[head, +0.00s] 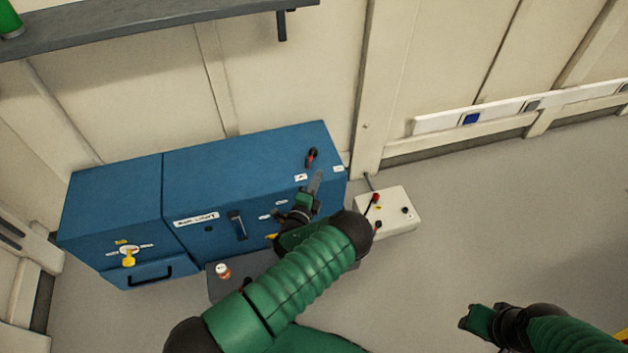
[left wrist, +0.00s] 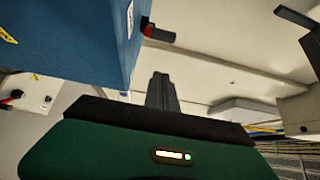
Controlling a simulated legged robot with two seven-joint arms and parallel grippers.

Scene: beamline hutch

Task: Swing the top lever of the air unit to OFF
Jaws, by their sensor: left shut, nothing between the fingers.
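The air unit (head: 240,160) is a blue cabinet against the wall in the head view, and its side fills the upper left of the left wrist view (left wrist: 80,40). Its top lever (head: 311,157), black with a red part, stands on the top near the right end; it also shows in the left wrist view (left wrist: 158,34). White labels (head: 301,177) lie near it. My left gripper (head: 317,181) is shut and empty, in front of the lever and apart from it; its fingers show in the left wrist view (left wrist: 161,90). My right gripper (head: 472,321) is at the lower right, far from the unit; its jaws are unclear.
A white box (head: 395,212) with a red-and-black lever stands on the floor right of the unit. A yellow knob (head: 128,258) is on the unit's left front. A dark shelf (head: 150,28) hangs above. The floor at right is clear.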

